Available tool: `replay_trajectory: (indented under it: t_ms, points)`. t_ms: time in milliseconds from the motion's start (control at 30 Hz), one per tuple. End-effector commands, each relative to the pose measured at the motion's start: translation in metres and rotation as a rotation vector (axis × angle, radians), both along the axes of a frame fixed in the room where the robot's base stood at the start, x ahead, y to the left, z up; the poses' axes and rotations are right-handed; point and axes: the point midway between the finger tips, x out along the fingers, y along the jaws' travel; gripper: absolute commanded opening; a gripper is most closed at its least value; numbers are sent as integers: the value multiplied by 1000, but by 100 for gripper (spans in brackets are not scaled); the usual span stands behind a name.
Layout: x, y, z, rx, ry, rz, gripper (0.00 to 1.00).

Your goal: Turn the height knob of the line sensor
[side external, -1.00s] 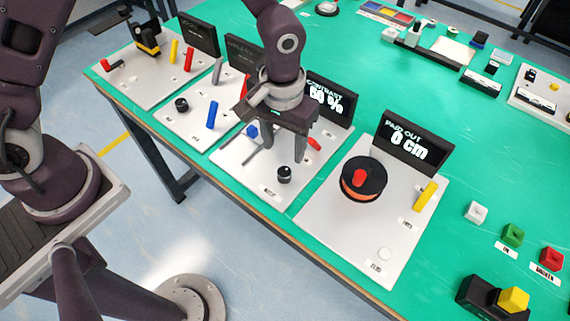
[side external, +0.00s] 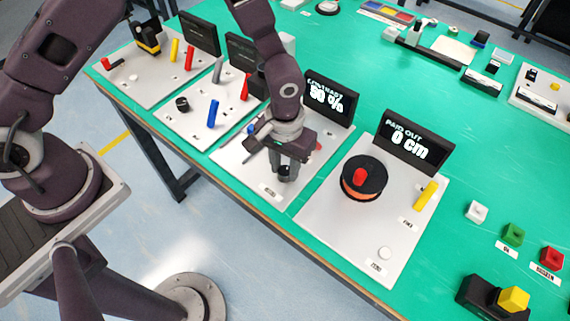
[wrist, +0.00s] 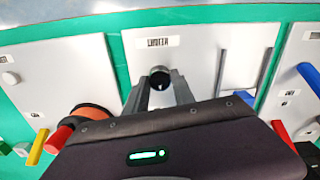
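The black knob (wrist: 160,78) with a white mark stands on the front part of a light panel whose screen (side external: 331,97) reads CONTRAST and a percentage. In the side view only part of the knob (side external: 285,174) shows below my fingers. My gripper (side external: 284,168) points down over it. In the wrist view my gripper (wrist: 161,92) has its two fingers apart, one on each side of the knob, with a gap between them. I cannot tell whether either finger touches the knob. The panel's label cannot be read with certainty.
Right of it is a panel with a black and orange reel (side external: 363,178) and a PAID OUT screen (side external: 414,141) reading 0 cm. To the left, another panel holds a blue bar (side external: 213,114) and a black knob (side external: 182,104). Green table shows at the back.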

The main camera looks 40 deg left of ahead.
Motion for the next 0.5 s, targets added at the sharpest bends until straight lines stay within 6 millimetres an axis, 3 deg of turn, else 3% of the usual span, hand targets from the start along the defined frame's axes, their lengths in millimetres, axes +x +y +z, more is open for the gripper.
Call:
replay_trajectory:
  t_ms: [500]
  points:
    - [0,0,1,0,0,-126,0]
